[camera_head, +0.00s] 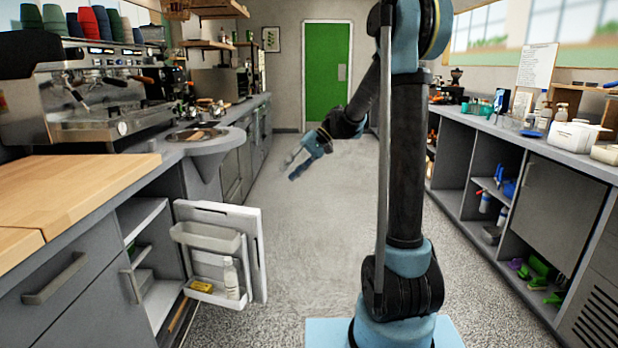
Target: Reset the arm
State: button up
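My gripper (296,164) hangs at the end of my raised arm, near the middle of the picture. It points down and to the left over the open floor (290,235). Its fingers look spread apart, with nothing visible between them. It touches nothing that I can see. My arm stands upright right of centre, bends at the top, and its forearm comes down to the left.
On the left, a counter with a wooden top (70,190) has an open cabinet door (256,255) jutting into the aisle. A coffee machine (100,95) stands behind. Open shelves (490,165) line the right. The aisle to the green door (326,75) is clear.

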jog(key=s+d+f+m+t+h, duration=0.1)
jog(key=s+d+t+h, duration=0.1)
jog(key=s+d, duration=0.5)
jog(key=s+d+f+m+t+h, duration=0.1)
jog(key=s+d+f+h, duration=0.1)
jog(key=s+d, duration=0.6)
jog(key=s+d+f+t+h, duration=0.1)
jog(key=s+d+f+h, duration=0.1)
jog(key=s+d+f, duration=0.3)
jog(key=s+d+f+t+h, duration=0.1)
jog(key=s+d+f+h, duration=0.2)
jog(key=s, duration=0.7)
notch_tip(320, 180, down, 3)
jog(key=shift+s+d+r+m+t, duration=0.2)
jog(key=shift+d+m+t, duration=0.1)
jog(key=shift+d, duration=0.9)
jog(key=shift+w+d, duration=0.1)
